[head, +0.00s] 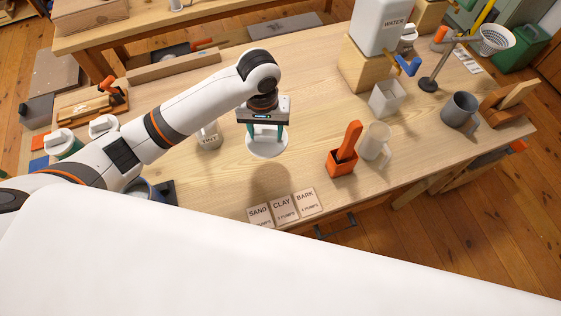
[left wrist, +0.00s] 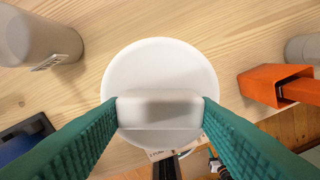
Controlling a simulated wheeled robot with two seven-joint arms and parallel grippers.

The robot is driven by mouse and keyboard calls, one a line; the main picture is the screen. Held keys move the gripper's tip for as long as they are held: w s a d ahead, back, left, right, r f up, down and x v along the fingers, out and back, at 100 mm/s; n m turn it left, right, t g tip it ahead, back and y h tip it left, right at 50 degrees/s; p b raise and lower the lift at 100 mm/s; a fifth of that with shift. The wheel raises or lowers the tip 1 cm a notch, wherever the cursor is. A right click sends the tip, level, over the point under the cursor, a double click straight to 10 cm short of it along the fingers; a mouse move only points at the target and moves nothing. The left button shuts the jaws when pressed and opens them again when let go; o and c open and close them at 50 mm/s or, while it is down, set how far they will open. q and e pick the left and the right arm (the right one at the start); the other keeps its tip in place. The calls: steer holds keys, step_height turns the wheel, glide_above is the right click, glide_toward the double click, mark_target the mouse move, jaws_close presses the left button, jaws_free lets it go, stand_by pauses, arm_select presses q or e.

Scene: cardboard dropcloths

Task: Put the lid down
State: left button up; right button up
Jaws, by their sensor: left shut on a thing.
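The lid (head: 267,149) is a round white disc with a raised block handle; in the left wrist view the disc (left wrist: 160,65) fills the middle. My left gripper (head: 265,133) is shut on the handle (left wrist: 160,108), with one green finger on each side. The lid hangs level above the wooden table (head: 310,95), and a shadow lies on the bare wood below it. My right gripper is not in view.
A jar labelled TINT (head: 209,136) stands left of the lid. An orange box (head: 341,163) and a pale mug (head: 375,143) stand to the right. SAND, CLAY and BARK cards (head: 284,208) lie at the front edge. Jars with white lids (head: 103,126) stand at left.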

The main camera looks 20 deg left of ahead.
arm_select(q)
steer(key=f, duration=1.2)
steer(key=shift+w+d+f, duration=0.15)
steer(key=shift+d+f, duration=0.1)
steer(key=shift+d, duration=0.05)
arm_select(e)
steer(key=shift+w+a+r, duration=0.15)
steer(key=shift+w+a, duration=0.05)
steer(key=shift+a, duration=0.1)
arm_select(q)
steer(key=shift+f, duration=0.1)
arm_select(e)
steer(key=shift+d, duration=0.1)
arm_select(q)
steer(key=o, duration=0.9)
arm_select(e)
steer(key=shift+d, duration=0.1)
arm_select(q)
steer(key=shift+o, duration=0.2)
step_height(320, 180, up, 12)
steer(key=shift+r, duration=0.15)
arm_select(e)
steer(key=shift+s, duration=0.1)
